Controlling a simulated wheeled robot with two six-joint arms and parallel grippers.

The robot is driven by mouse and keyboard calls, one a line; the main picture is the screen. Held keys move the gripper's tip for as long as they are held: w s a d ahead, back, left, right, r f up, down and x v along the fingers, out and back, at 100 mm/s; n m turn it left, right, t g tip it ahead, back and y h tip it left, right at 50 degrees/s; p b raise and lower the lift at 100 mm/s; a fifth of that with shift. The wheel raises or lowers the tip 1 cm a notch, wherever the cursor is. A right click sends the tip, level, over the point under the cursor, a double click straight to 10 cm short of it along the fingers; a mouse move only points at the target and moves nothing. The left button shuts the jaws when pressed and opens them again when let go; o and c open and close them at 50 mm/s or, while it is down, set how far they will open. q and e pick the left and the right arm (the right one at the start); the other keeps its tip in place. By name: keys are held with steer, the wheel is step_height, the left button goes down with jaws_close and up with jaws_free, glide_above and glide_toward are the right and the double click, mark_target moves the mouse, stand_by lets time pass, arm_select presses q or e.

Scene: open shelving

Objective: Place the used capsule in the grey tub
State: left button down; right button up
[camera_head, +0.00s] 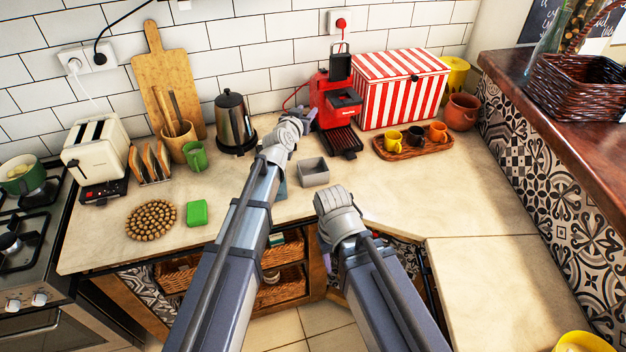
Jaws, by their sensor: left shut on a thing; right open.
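The grey tub (314,179) is a small square open box on the counter, just right of my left forearm and in front of the red coffee machine (333,100). Its visible inside looks empty. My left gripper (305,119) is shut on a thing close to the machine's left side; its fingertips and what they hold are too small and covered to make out. I cannot pick out the used capsule. My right gripper (331,192) is open, near the counter's front edge, in front of and slightly right of the tub; its fingers are mostly hidden by its wrist.
A wooden tray (411,148) with cups stands right of the machine, before a red-striped box (401,85). A kettle (235,122), green mug (195,157), green block (197,212) and round trivet (151,220) are left of my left arm. The counter right of my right gripper is clear.

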mark_target(313, 160)
arm_select(q)
steer(key=f+b, duration=0.6)
steer(key=d+f+b, duration=0.1)
steer(key=f+b, duration=0.5)
steer(key=d+f+b, duration=0.1)
steer(key=f+b, duration=0.5)
steer(key=shift+s, duration=0.1)
steer(key=shift+f, duration=0.1)
steer(key=shift+f+b, duration=0.55)
steer(key=shift+b, duration=0.1)
steer(key=shift+c, duration=2.2)
jaws_free()
steer(key=shift+r, duration=0.1)
